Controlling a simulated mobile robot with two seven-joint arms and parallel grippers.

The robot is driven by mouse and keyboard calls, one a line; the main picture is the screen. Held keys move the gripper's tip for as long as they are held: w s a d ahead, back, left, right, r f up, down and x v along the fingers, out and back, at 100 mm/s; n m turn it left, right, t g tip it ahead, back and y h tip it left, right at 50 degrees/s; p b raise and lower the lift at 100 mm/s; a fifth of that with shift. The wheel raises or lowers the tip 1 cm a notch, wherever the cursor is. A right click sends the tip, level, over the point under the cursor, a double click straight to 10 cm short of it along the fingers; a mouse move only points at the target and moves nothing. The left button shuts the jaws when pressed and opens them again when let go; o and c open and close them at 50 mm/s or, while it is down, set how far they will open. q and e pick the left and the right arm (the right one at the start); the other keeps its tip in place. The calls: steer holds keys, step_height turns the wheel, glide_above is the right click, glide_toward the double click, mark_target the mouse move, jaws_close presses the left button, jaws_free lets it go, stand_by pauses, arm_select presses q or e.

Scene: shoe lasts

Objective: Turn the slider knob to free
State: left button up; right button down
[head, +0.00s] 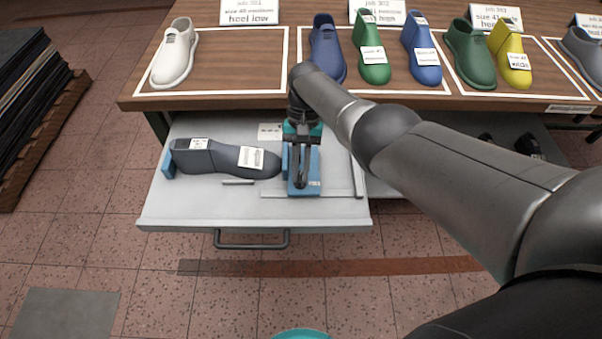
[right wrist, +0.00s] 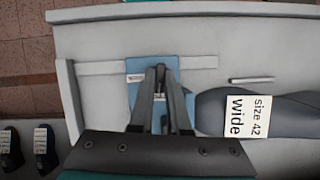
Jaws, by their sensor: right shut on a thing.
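A blue slider block (head: 314,186) sits on the grey tray of the pulled-out drawer (head: 185,215), at the right end of a dark grey shoe last. My right gripper (head: 302,183) points down over the block, its fingers close together. In the right wrist view the fingertips of my right gripper (right wrist: 160,72) are over the middle of the blue block (right wrist: 139,68), shut on the slider knob. The fingers hide most of the knob, so its setting cannot be read. My left gripper is not in view.
The dark grey last (head: 225,157) lies between a blue stop (head: 168,164) and the block; its label reads size 42 wide in the right wrist view (right wrist: 248,116). The wooden table (head: 215,100) behind holds several coloured lasts. A drawer handle (head: 250,246) sticks out in front.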

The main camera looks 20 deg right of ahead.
steer(key=shift+n, duration=0.7)
steer(key=shift+h+b, duration=0.3)
steer(key=shift+b, duration=0.05)
steer(key=c, duration=0.9)
jaws_free()
steer(key=b+v, duration=0.4)
steer(key=v, duration=1.1)
steer(key=shift+w+r, duration=0.1)
steer(key=shift+w, duration=0.05)
